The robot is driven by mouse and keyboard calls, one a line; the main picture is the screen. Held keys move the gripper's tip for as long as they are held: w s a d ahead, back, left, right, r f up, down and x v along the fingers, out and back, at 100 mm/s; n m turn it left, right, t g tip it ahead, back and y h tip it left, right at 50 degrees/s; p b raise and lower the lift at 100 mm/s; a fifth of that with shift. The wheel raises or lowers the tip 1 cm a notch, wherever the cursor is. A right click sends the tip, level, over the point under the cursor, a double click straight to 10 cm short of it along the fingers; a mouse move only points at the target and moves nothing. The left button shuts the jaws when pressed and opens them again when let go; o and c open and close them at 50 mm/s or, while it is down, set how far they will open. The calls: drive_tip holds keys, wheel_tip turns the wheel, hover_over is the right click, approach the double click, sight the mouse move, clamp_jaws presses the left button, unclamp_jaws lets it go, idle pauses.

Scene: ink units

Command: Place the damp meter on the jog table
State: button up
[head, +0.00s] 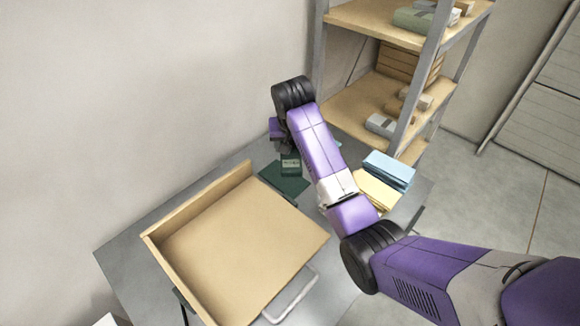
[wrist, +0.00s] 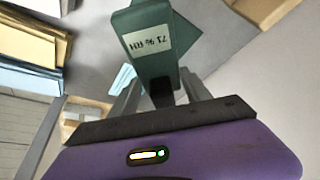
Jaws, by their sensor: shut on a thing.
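The damp meter (wrist: 150,62) is a dark green block with a pale display label reading upside down in the wrist view. My gripper (wrist: 160,92) is shut on its near end. In the head view the damp meter (head: 291,166) shows over a dark green mat (head: 283,183); I cannot tell whether it touches the mat. My arm hides most of the gripper there. A wooden tray (head: 235,250) with low raised walls on its left and far sides and a metal handle in front looks like the jog table. Its bare surface is empty.
The grey table (head: 130,265) carries these things. Stacks of blue (head: 390,168) and yellow paper (head: 377,190) stand right of my arm. A shelf rack (head: 350,105) with boxes stands behind, and a wall is at the left.

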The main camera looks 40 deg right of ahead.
sight(291, 159)
wheel_tip(291, 159, down, 10)
drive_tip(key=shift+f+p, duration=0.1)
drive_tip(key=shift+p, duration=0.2)
idle(0.3)
drive_tip(key=o, duration=1.6)
drive_tip(key=v, duration=1.2)
drive_tip(key=shift+a, duration=0.1)
